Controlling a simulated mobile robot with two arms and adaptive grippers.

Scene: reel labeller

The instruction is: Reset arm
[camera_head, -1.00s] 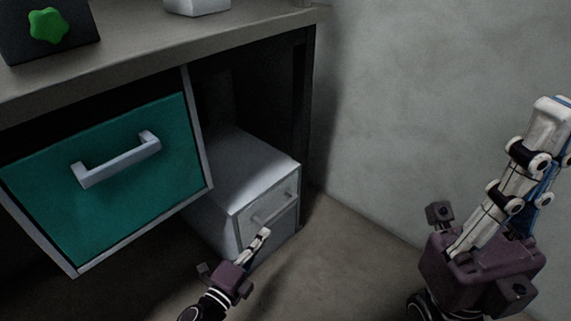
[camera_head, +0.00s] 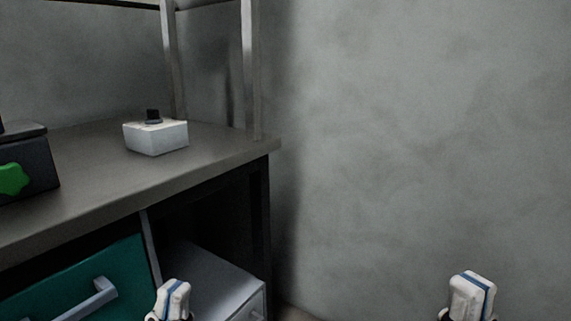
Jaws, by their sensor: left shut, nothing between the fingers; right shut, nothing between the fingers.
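My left gripper (camera_head: 173,298) shows at the bottom edge, left of centre. Its fingers are shut and empty, pointing up in front of the shelf area under the bench. My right gripper (camera_head: 472,293) shows at the bottom right, in front of the grey wall. Its fingers are also shut and empty. Only the finger ends of both grippers are in view; the rest is cut off by the bottom edge.
Below are a teal drawer (camera_head: 125,262) and a white cabinet (camera_head: 218,280). The wall (camera_head: 420,140) closes off the right.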

